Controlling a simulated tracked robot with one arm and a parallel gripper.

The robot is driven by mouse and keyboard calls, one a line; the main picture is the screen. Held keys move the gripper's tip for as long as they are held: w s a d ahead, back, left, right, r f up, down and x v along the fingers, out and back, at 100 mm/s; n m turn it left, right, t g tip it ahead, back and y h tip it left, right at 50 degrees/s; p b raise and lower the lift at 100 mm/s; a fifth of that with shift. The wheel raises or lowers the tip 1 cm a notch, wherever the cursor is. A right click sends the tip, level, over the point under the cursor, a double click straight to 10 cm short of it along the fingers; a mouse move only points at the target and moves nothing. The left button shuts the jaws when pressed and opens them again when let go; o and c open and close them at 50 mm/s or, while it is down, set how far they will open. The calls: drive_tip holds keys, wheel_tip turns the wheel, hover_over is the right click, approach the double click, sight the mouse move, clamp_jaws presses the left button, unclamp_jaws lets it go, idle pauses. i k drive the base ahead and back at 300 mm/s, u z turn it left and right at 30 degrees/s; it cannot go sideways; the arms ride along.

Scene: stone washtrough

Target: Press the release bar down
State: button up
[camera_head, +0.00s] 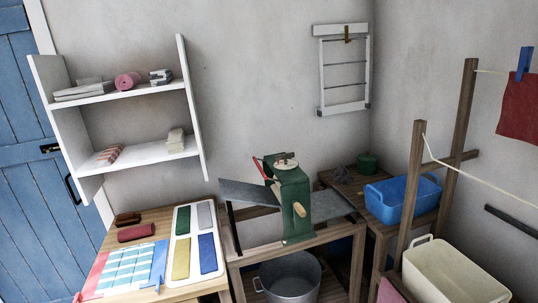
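A green wringer (293,200) stands on a wooden stand in the lower middle, with grey sloping boards on both sides. A red bar (261,167) sticks up and to the left from near its top; it looks like the release bar, though I cannot be certain. A pale round knob (285,158) sits on top of the wringer, and a wooden handle (299,209) is on its near face. My gripper is not in view, and nothing is seen touching the wringer.
A wooden table (180,216) with a tray of coloured pieces (194,205) and cloths stands left of the wringer. A metal tub (290,276) is below it. A blue basin (402,197), wooden posts (412,190) and a cream tub (455,275) stand right.

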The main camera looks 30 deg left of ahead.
sight(263, 174)
drive_tip(key=u, duration=0.35)
drive_tip(key=i, duration=1.25)
drive_tip(key=u, duration=0.45)
drive_tip(key=k, duration=0.65)
drive_tip(key=u, duration=0.3)
drive_tip(key=i, duration=1.1)
drive_tip(key=z, duration=0.35)
